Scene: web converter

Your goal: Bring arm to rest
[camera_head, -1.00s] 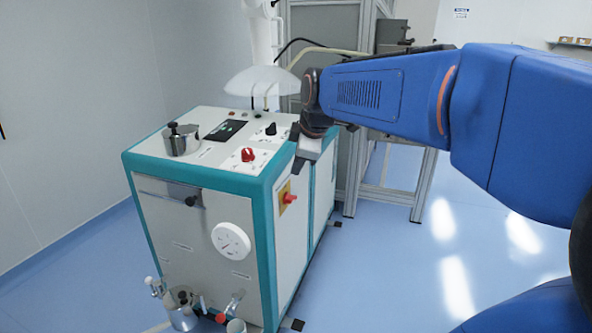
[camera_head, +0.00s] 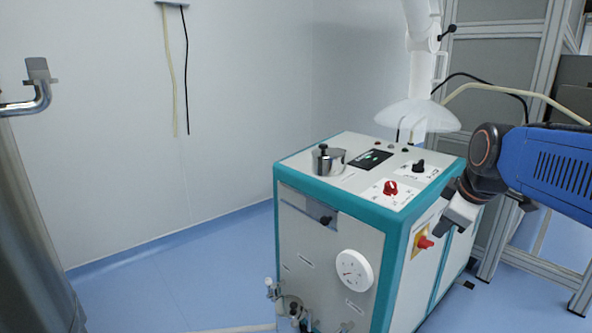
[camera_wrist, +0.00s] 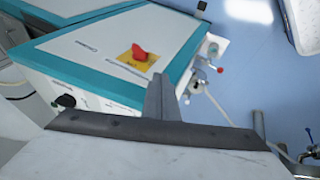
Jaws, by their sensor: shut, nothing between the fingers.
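My blue arm (camera_head: 562,175) reaches in from the right in the head view. My gripper (camera_head: 446,230) hangs at its end, beside the right side of the white and teal machine (camera_head: 304,213). In the wrist view my gripper's fingers (camera_wrist: 163,95) are together with nothing between them, in front of the machine (camera_wrist: 85,60). The red switch on a yellow plate (camera_head: 424,242) is just left of and below the fingers; it also shows in the wrist view (camera_wrist: 139,53). I cannot tell the exact gap between fingers and machine.
A white extraction hood (camera_head: 417,117) hangs over the machine. A metal pot (camera_head: 328,160) and a red knob (camera_head: 390,187) are on its top. A metal frame (camera_head: 510,215) stands behind my arm. A steel cylinder (camera_head: 35,240) is at far left. Floor (camera_head: 170,270) between is clear.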

